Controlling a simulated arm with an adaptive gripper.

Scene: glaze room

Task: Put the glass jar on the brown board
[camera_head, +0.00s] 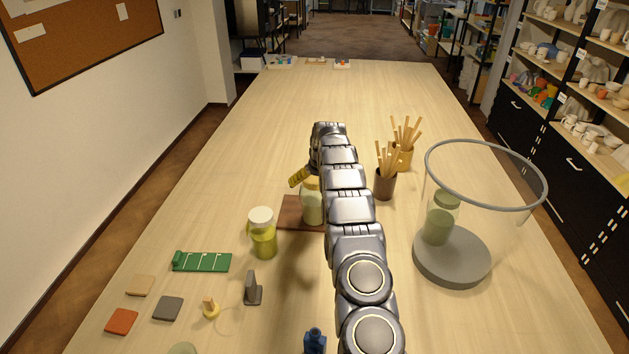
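A glass jar (312,208) with pale green contents stands on or just above the brown board (290,214); I cannot tell whether it touches. My arm hides its right side and much of the board. My gripper (303,179) is at the top of this jar, with one yellow finger showing to its upper left. The other finger is hidden, so its grip on the jar cannot be seen. A second glass jar (263,238) with a white lid and yellow-green contents stands at the board's left front edge.
A large clear cylinder on a grey base (452,258) stands right, with a green jar (438,226) inside. Two cups of sticks (385,184) (403,157) stand behind.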

